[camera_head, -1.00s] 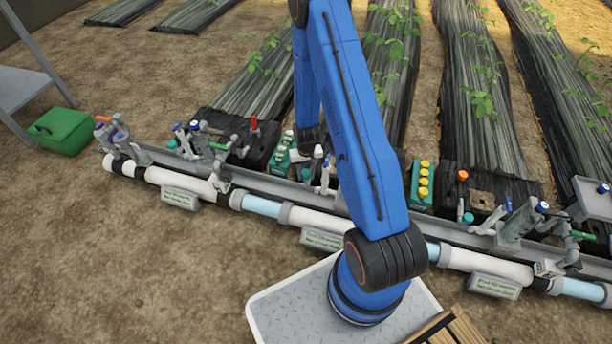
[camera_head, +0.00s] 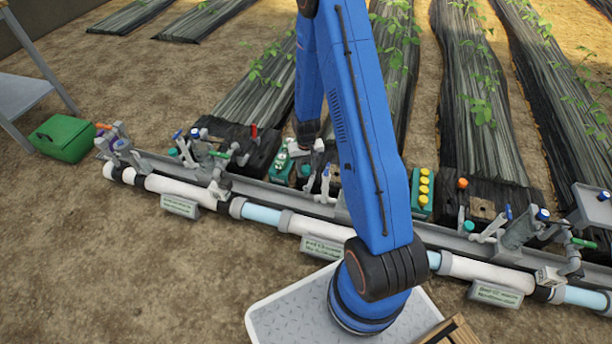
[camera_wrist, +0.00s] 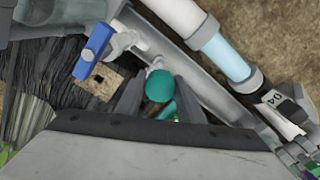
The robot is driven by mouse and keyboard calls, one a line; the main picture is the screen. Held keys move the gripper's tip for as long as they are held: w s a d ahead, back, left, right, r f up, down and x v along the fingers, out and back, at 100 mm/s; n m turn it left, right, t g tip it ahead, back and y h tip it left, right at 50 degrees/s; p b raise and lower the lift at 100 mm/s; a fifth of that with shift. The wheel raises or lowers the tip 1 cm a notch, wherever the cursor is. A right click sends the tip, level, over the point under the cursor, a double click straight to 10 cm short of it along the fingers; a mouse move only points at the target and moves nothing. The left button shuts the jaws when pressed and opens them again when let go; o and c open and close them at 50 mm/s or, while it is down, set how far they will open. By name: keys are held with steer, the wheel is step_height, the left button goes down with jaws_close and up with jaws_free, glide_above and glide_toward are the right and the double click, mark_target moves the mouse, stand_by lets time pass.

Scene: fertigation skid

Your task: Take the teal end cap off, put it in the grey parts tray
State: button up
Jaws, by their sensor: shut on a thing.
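In the wrist view a round teal end cap (camera_wrist: 159,86) sits between the two dark fingers of my gripper (camera_wrist: 160,98), which is shut on it. A pale grey fitting (camera_wrist: 156,66) lies just beyond the cap; I cannot tell whether the two touch. In the head view my gripper (camera_head: 312,146) is low over the skid, left of my blue arm, and the cap cannot be made out clearly there. A grey tray (camera_head: 592,207) stands at the far right of the head view; I cannot tell if it is the parts tray.
A blue-handled valve (camera_wrist: 93,50) stands left of the cap in the wrist view. The grey skid rail and white pipe (camera_head: 180,187) run across the head view, with several valves along them. A green box (camera_head: 64,135) lies at left. Bare soil in front is clear.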

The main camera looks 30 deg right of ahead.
mark_target(306, 168)
step_height(306, 168, up, 17)
stand_by(0.9)
